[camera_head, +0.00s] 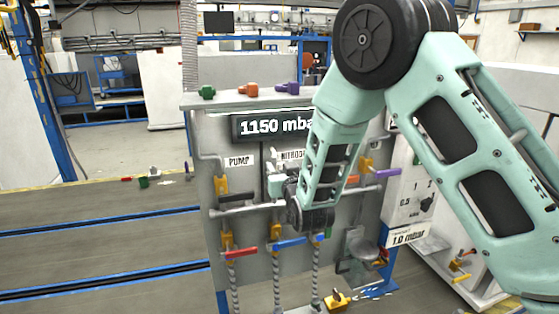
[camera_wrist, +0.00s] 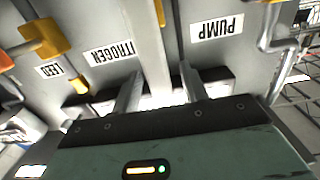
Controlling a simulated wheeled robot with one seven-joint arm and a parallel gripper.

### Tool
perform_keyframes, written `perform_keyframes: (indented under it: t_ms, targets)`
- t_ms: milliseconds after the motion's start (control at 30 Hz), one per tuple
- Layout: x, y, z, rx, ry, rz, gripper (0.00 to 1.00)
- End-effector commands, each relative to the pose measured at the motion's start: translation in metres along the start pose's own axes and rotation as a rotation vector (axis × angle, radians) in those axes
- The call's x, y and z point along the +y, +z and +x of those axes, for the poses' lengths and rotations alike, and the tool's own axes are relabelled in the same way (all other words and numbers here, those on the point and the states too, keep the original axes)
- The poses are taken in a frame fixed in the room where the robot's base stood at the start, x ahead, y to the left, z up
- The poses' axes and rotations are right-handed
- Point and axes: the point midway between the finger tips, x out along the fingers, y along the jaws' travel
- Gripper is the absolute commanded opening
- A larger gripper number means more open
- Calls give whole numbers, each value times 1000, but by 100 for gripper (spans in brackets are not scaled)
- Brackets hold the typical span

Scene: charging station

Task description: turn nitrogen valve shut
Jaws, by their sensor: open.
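The grey valve panel (camera_head: 212,130) carries a NITROGEN label (camera_head: 292,155), partly covered by my arm in the head view. The label also shows upside down in the wrist view (camera_wrist: 110,53). My gripper (camera_head: 279,180) is at the panel just below this label. In the wrist view its two fingers (camera_wrist: 158,78) stand apart, pointing at the panel between the NITROGEN and PUMP labels. I see nothing clearly held between them. The nitrogen valve handle cannot be made out; my gripper and wrist cover that area.
The PUMP label (camera_head: 239,161) sits left, above a yellow valve with a black handle (camera_head: 235,199). Red (camera_head: 240,252) and blue (camera_head: 289,243) handles are lower. A purple handle (camera_head: 388,173) is right. The display (camera_head: 274,126) reads 1150 mbar. Open floor lies left.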

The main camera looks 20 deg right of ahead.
Motion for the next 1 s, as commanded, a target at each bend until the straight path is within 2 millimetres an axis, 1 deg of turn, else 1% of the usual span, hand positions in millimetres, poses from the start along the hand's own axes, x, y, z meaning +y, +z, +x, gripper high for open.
perform_keyframes:
  t_ms: [33, 100, 200, 500, 567, 600, 667, 867, 1000]
  targets:
    - [0, -2, 6, 1, 1, 0, 44]
    - [0, -1, 12, 1, 0, 0, 44]
    - [0, 0, 17, 0, 0, 0, 44]
    - [0, 0, 19, 0, 0, 0, 44]
    - [0, 0, 19, 1, 0, 0, 27]
    - [0, 0, 19, 1, 0, 0, 16]
    - [0, 0, 19, 1, 0, 0, 0]
    - [0, 1, 20, 1, 0, 4, 0]
    - [0, 3, 29, 3, 0, 30, 0]
